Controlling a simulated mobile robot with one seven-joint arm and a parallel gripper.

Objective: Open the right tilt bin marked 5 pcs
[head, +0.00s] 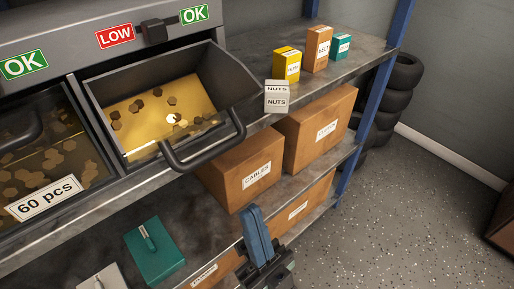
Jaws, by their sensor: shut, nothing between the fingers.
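The right tilt bin (225,75) is tipped outward, and its open top shows a yellow inside with several nuts. Its dark bar handle (206,153) sticks out toward the front right. I cannot see a "5 pcs" label on it. The left bin (45,150), marked "60 pcs", sits flush in the cabinet with nuts showing behind its front. My gripper (251,212), blue and black, is shut and empty. In the picture it is below and to the right of the handle, apart from it, in front of the lower shelf.
A small "NUTS" box (277,97) stands right of the bin on the top shelf, with yellow (287,65), orange (317,50) and teal (341,46) boxes behind. Cartons (240,170) fill the shelf below. A blue post (372,90) and tyres (396,95) are at right.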

